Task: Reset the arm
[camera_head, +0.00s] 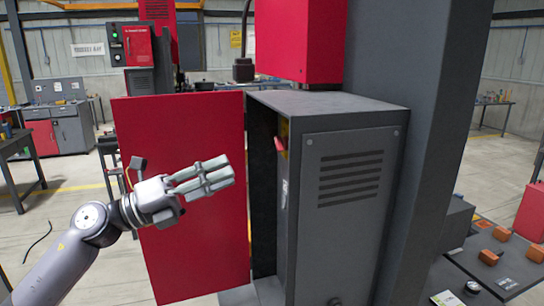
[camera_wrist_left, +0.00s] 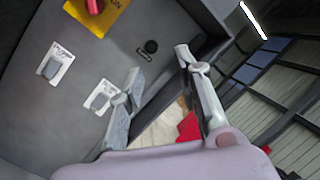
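My left arm comes in from the lower left in the head view. Its gripper (camera_head: 228,176) is in front of the open red door (camera_head: 190,260), pointing right toward the grey machine cabinet (camera_head: 350,225). In the left wrist view the two fingers of this gripper (camera_wrist_left: 158,63) stand apart with nothing between their tips. My right arm and gripper are not in view.
The wrist view shows a grey panel with a red knob (camera_wrist_left: 95,6) on a yellow plate (camera_wrist_left: 98,15), a black button (camera_wrist_left: 151,46) and two white-labelled switches.

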